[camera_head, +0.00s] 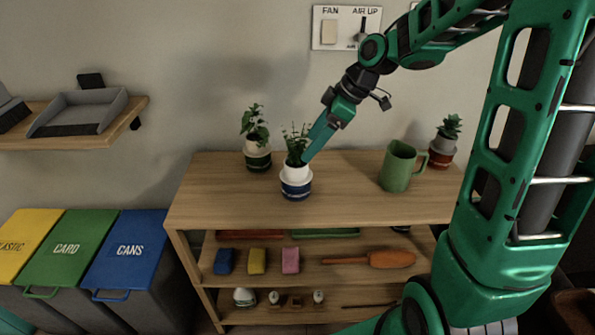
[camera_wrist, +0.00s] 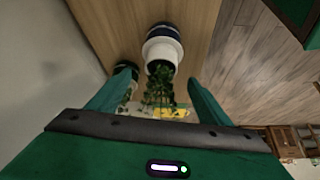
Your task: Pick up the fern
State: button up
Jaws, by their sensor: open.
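The plant at my gripper, which I take for the fern (camera_head: 295,140), has thin upright green leaves. It stands in a white pot with a blue band (camera_head: 296,184) on the top of the wooden shelf unit. My gripper (camera_head: 311,150) reaches down to its leaves from the upper right. In the wrist view my gripper (camera_wrist: 160,92) is open, one finger on each side of the fern's leaves (camera_wrist: 160,85). The white pot (camera_wrist: 163,48) lies beyond the fingertips. I cannot tell whether a finger touches the leaves.
A broad-leaved plant (camera_head: 254,125) in a white and green pot stands just behind left. A green mug (camera_head: 398,168) and a succulent (camera_head: 449,129) in a red-banded pot stand to the right on the shelf top (camera_head: 225,205). Recycling bins (camera_head: 125,245) stand at the left.

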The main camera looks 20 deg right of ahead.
aim_at(301, 162)
jog(key=shift+x, duration=2.95)
jog(key=shift+s+a, duration=0.1)
jog(key=shift+s, duration=0.05)
jog(key=c, duration=1.5)
jog(key=shift+c, duration=0.7)
jog(key=shift+r, duration=0.2)
